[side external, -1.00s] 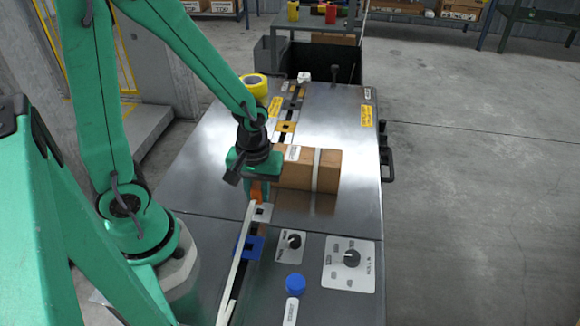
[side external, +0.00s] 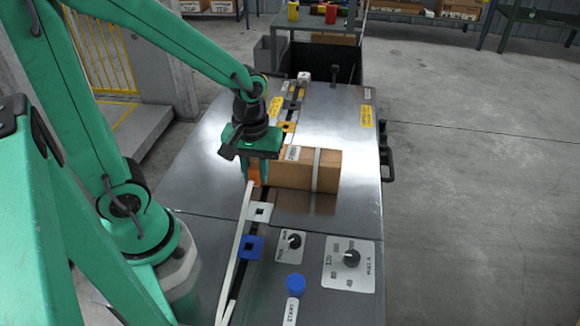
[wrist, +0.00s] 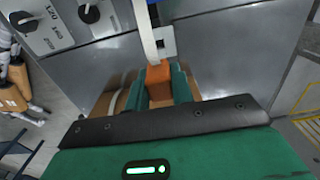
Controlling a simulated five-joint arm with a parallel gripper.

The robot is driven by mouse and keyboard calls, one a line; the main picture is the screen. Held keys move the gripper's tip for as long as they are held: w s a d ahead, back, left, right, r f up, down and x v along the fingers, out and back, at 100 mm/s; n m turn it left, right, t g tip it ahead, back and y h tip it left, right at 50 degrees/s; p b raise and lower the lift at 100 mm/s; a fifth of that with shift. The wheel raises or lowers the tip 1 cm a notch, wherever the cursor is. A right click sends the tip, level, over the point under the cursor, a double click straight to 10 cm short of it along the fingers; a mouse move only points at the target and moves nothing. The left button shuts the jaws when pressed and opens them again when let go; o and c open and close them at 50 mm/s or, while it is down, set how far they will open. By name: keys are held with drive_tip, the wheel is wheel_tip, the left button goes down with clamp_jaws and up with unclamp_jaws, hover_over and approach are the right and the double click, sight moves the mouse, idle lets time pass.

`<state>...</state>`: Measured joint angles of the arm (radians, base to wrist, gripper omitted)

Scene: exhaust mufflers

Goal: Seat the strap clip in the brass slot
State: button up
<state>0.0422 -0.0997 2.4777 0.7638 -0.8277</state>
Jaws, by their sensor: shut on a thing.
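My gripper (side external: 255,178) is shut on an orange strap clip (side external: 254,173), which sits between the green fingers in the wrist view (wrist: 158,82). A white strap (side external: 237,240) runs from the clip toward the camera. The clip is beside the left end of the cardboard box, beyond the silver slot plate (side external: 259,212). The brass slot (side external: 288,127) is a yellow square plate with a dark opening, farther back along the bench. It is visible in the side view, apart from the clip, and not seen in the wrist view.
A cardboard box (side external: 328,170) with a pale band lies right of my gripper.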

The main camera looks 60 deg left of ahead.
sight(255, 165)
drive_tip(key=shift+r, duration=2)
drive_tip(key=shift+w+a, duration=0.1)
drive_tip(key=w+a, duration=1.3)
drive_tip(key=w+a+f, duration=0.8)
drive_tip(key=w+a, duration=0.3)
drive_tip(key=shift+w+a, duration=0.25)
drive_tip(key=shift+a, duration=0.05)
